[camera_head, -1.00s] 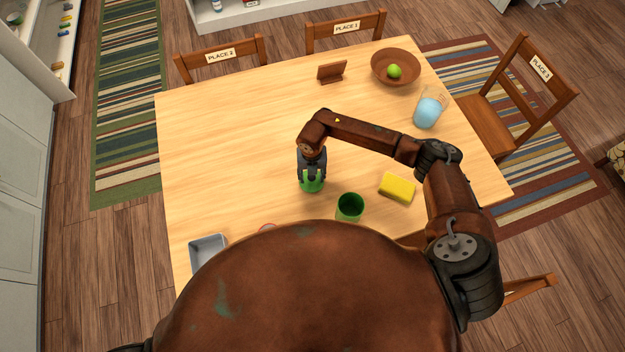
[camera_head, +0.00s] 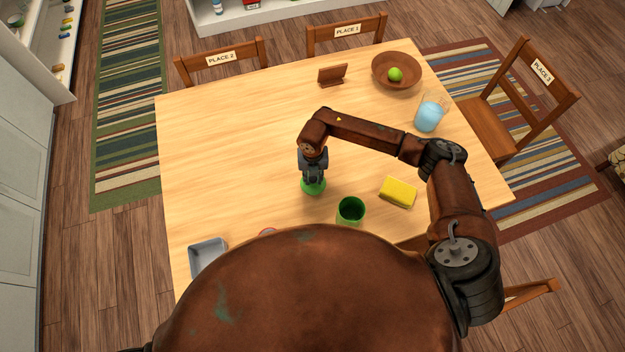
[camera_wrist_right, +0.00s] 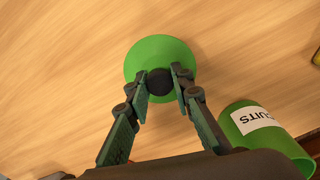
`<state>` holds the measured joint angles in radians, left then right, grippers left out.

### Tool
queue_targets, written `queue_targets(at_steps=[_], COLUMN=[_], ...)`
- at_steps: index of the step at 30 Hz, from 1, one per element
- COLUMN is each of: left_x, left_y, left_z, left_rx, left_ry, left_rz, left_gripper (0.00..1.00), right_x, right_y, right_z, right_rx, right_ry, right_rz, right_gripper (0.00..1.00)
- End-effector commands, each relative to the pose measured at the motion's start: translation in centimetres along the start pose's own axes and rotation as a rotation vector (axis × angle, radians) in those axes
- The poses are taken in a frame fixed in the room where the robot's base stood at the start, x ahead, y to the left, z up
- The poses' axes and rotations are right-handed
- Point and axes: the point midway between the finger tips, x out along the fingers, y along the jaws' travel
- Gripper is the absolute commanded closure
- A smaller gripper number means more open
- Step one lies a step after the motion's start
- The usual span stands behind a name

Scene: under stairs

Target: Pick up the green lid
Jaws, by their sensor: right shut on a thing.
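The green lid (camera_head: 313,188) is a round disc with a dark knob, on or just above the wooden table left of the green canister. It also shows in the right wrist view (camera_wrist_right: 160,54), with the knob (camera_wrist_right: 160,82) between the fingers. My right gripper (camera_head: 313,178) points down over the lid and is shut on its knob; its fingers also show in the right wrist view (camera_wrist_right: 161,86). The open green canister (camera_head: 351,210) stands close by, and a label shows on its side in the right wrist view (camera_wrist_right: 262,128). My left gripper is not seen.
A yellow sponge (camera_head: 398,192) lies right of the canister. A grey tray (camera_head: 208,257) is at the near left. A wooden bowl (camera_head: 384,63) with a green fruit and a glass pitcher (camera_head: 429,116) stand at the far right.

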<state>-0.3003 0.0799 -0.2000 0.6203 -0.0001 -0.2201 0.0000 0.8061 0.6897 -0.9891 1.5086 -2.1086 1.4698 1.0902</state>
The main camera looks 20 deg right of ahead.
Motion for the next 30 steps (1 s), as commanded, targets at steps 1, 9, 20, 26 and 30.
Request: queue_targets(at_steps=[1,9,20,26,30], left_x=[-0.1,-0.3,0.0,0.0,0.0], left_y=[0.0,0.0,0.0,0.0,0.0], left_z=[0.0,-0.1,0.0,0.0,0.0], left_rx=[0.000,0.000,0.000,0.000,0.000], left_ry=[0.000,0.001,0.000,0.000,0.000], left_rz=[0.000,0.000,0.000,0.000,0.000], left_gripper=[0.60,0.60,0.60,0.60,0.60], right_x=[-1.0,-6.9,-9.8,-10.2,-10.3], right_y=[0.2,0.8,1.6,1.6,1.6], right_z=[-0.7,-6.3,-12.7,-13.7,-13.8], right_rx=[-0.004,-0.008,-0.003,-0.001,-0.001], right_ry=[-0.003,-0.003,-0.004,-0.004,-0.004], right_rz=[0.003,0.006,0.006,0.004,0.004], right_gripper=[1.00,1.00,1.00,1.00,1.00])
